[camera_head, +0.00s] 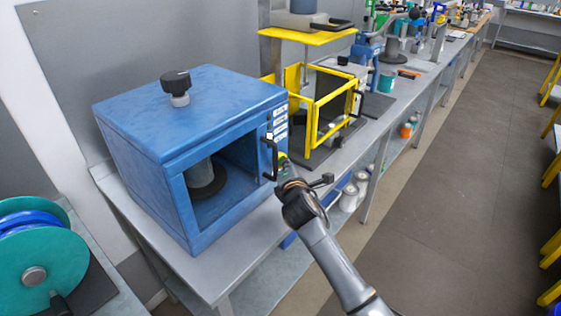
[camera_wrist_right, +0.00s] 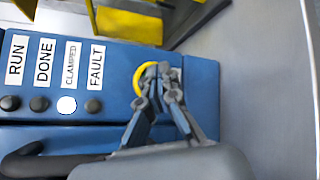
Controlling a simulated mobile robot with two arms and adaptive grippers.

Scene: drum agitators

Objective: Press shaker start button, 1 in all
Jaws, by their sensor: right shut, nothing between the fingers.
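My left gripper is not in view.
A yellow-framed machine (camera_head: 315,120) stands on the bench just behind the cabinet. A teal reel (camera_head: 35,260) is at the lower left. White cans (camera_head: 350,195) sit on the shelf below the bench. The floor aisle (camera_head: 440,170) on the right is clear.

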